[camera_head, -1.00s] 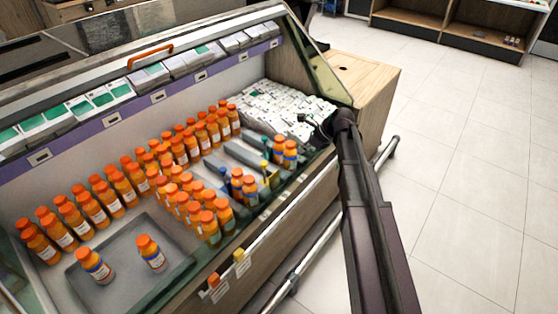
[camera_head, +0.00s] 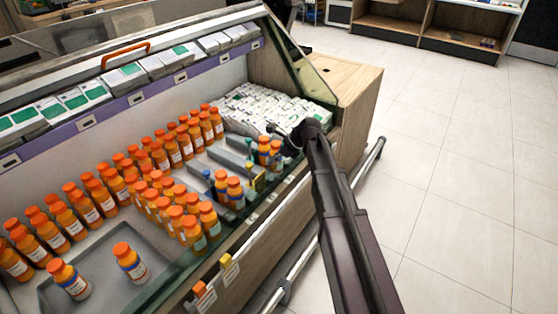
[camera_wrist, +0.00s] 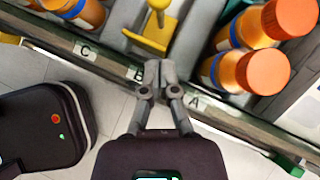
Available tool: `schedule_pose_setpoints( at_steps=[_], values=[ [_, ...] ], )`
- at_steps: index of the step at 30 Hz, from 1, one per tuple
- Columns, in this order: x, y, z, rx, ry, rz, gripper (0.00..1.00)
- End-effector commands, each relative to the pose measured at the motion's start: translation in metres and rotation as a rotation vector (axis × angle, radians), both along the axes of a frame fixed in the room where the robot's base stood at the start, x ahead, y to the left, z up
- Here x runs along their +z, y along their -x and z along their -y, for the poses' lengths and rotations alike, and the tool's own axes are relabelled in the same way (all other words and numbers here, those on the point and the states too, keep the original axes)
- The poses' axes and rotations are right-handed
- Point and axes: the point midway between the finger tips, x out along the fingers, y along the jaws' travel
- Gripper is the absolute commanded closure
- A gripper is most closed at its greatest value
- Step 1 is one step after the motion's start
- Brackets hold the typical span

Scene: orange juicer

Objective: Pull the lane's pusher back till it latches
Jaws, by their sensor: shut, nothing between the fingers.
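A yellow pusher (camera_wrist: 152,35) stands in the lane behind the label marked B (camera_wrist: 137,73) in the wrist view. It also shows in the head view (camera_head: 258,181), between two pairs of orange-capped bottles. My gripper (camera_wrist: 153,68) is shut and empty, its fingertips at the case's front rail close to the pusher's near end. I cannot tell whether they touch it. In the head view my gripper (camera_head: 285,142) is over the front edge, beside the far pair of bottles (camera_head: 269,152), with its fingertips hard to make out.
Bottles (camera_wrist: 246,50) stand right of the pusher by label A, and others (camera_wrist: 75,10) left by label C. Many bottles (camera_head: 160,157) fill the case. White boxes (camera_head: 262,108) lie at its far end. The floor (camera_head: 450,170) on the right is clear.

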Motion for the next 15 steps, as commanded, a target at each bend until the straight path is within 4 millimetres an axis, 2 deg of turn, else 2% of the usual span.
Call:
schedule_pose_setpoints(
  at_steps=[1,7,15],
  values=[
    [-0.008,-0.001,-0.004,0.001,0.000,0.000,1.00],
    [-0.023,-0.003,-0.016,0.001,0.000,-0.001,1.00],
    [-0.024,-0.009,-0.046,0.001,0.000,0.000,1.00]
  ],
)
